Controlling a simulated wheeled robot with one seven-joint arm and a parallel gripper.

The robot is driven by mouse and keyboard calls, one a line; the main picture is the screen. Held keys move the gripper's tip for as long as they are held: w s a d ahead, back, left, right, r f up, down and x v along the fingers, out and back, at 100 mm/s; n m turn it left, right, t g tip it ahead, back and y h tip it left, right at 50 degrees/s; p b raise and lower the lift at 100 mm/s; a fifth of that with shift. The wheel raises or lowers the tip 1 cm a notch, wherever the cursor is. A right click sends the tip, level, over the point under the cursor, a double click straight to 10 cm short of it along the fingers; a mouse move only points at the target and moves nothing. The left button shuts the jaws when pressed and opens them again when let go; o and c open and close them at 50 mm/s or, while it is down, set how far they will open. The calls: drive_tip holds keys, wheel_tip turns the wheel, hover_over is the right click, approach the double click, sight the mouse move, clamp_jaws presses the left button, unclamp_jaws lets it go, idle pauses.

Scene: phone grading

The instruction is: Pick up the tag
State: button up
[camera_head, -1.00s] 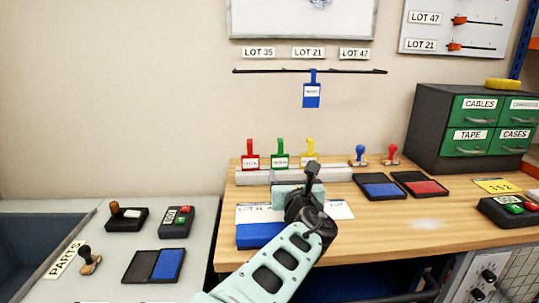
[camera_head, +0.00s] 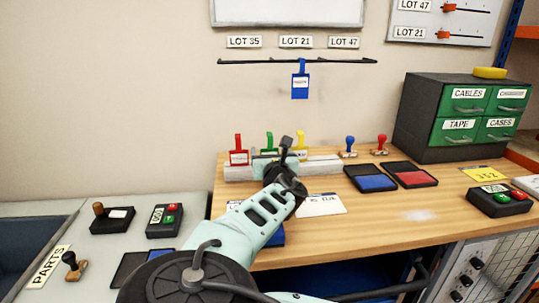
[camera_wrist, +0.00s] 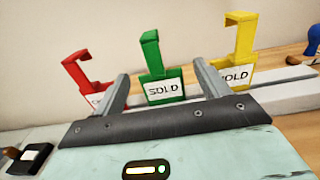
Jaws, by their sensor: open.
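In the wrist view, a green tag (camera_wrist: 150,50) with a hooked top and a white label stands upright in a pale holder (camera_wrist: 275,88). My gripper (camera_wrist: 161,72) is open, with one finger to each side of the green tag and nothing held. A red tag (camera_wrist: 80,72) stands left of the fingers and a yellow tag (camera_wrist: 240,45) right of them. In the head view, the red tag (camera_head: 238,155) shows clearly, while my gripper (camera_head: 280,153) partly hides the green tag (camera_head: 269,139) and yellow tag (camera_head: 300,139). A blue tag (camera_head: 300,86) hangs from the wall rail (camera_head: 345,61).
Blue and red stamps (camera_head: 381,145) stand right of the holder. Blue and red ink pads (camera_head: 409,175) lie before them. A green drawer cabinet (camera_head: 425,135) stands at the back right. A white card (camera_head: 322,204) lies beside my arm.

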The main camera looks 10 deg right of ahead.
sight(270, 150)
drive_tip(key=shift+w+p, duration=0.35)
drive_tip(key=shift+w, duration=1.6)
drive_tip(key=c, duration=1)
drive_tip(key=shift+c, duration=0.2)
